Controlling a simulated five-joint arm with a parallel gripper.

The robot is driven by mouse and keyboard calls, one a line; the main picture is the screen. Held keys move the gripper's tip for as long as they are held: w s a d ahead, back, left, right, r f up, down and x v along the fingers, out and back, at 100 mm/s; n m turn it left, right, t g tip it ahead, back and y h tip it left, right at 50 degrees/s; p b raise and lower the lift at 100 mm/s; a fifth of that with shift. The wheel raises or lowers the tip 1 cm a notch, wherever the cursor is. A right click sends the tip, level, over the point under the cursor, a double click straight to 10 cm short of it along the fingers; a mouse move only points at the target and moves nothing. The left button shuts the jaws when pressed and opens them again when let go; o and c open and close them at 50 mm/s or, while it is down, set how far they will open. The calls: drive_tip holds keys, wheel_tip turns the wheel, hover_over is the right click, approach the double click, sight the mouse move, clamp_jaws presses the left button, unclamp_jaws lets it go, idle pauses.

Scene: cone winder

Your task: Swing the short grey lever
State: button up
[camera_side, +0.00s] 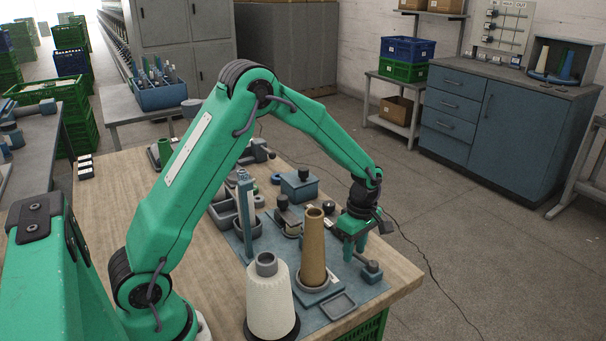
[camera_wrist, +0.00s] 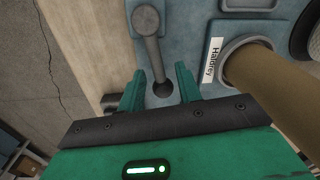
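The short grey lever (camera_wrist: 154,50) shows in the wrist view, with a round hub on a blue block at the top and a dark knob (camera_wrist: 162,90) at its lower end. In the side view the lever (camera_side: 371,266) is small, near the right edge of the blue work plate. My gripper (camera_wrist: 160,88) is open, with one green finger on each side of the knob. A gap shows between the knob and each finger. In the side view my gripper (camera_side: 356,243) points down just behind the lever; its fingertips are partly hard to make out.
A tall brown cone (camera_side: 314,250) stands on a holder close left of my gripper; it also shows in the wrist view (camera_wrist: 285,88). A white yarn cone (camera_side: 268,300) stands in front. A shallow grey tray (camera_side: 336,307) lies nearby. Bare wooden bench (camera_side: 402,272) lies to the right.

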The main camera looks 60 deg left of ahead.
drive_tip(key=shift+w+r, duration=0.15)
drive_tip(key=shift+r, duration=1.8)
drive_tip(key=shift+w+r, duration=0.15)
drive_tip(key=shift+r, duration=1.8)
drive_tip(key=shift+r, duration=0.1)
